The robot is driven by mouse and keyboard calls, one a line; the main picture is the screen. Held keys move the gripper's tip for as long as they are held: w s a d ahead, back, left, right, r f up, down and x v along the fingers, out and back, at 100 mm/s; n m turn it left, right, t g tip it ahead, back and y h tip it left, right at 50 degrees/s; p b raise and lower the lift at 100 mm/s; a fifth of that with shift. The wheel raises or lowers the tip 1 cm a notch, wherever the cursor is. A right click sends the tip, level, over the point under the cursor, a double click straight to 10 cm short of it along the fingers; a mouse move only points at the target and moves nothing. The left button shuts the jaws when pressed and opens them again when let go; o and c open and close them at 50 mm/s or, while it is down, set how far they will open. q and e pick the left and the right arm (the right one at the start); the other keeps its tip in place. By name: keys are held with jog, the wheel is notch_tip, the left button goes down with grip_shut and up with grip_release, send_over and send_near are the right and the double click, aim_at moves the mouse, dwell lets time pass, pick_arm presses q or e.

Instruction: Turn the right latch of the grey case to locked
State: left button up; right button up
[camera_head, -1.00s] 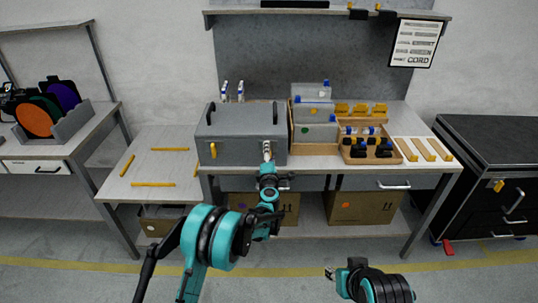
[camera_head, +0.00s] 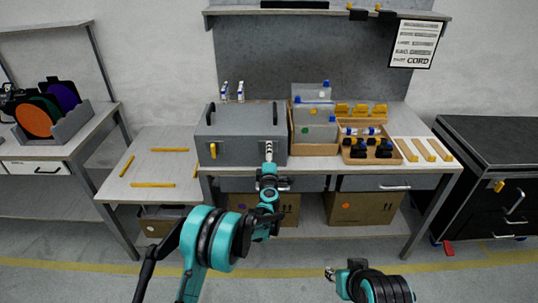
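The grey case (camera_head: 235,132) stands on the workbench, left of its middle. Its left latch (camera_head: 213,150) is yellow and hangs upright on the front face. The right latch is hidden behind my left gripper (camera_head: 269,152), which is at the right part of the case front. I cannot tell whether its small fingers are open or shut, or whether they touch the latch. My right gripper (camera_head: 329,273) is low in front of the bench, away from the case; its finger state is too small to tell.
Right of the case stand clear bins (camera_head: 313,122) and a wooden tray (camera_head: 371,158) with dark items. Two small bottles (camera_head: 240,92) stand behind the case. A lower table (camera_head: 150,168) with yellow strips is at the left. A black cabinet (camera_head: 490,140) stands at the right.

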pick_arm(q)
jog(key=o, duration=1.2)
jog(key=shift+c, duration=0.2)
jog(key=s, duration=1.2)
jog(key=s+a+r+m+g+h, duration=0.1)
jog(key=s+r+m+h, duration=0.2)
jog(key=s+r+m, duration=0.3)
jog(key=s+a+r+m+g+h, duration=0.1)
jog(key=s+r+m+h, duration=0.25)
jog(key=r+m, duration=0.4)
jog(key=s+a+f+m+g+y, duration=0.1)
jog(key=s+a+f+g+y, duration=0.1)
jog(key=s+a, duration=0.3)
jog(key=s+a+f+m+g+y, duration=0.2)
jog(key=s+a+f+g, duration=0.2)
jog(key=s, duration=1)
jog(key=s+a+f+m+g+y, duration=0.1)
jog(key=s+a+f+g+y, duration=0.1)
jog(key=s+a+f, duration=0.3)
jog(key=s+a, duration=0.2)
jog(key=s, duration=0.2)
jog(key=shift+s+g, duration=0.4)
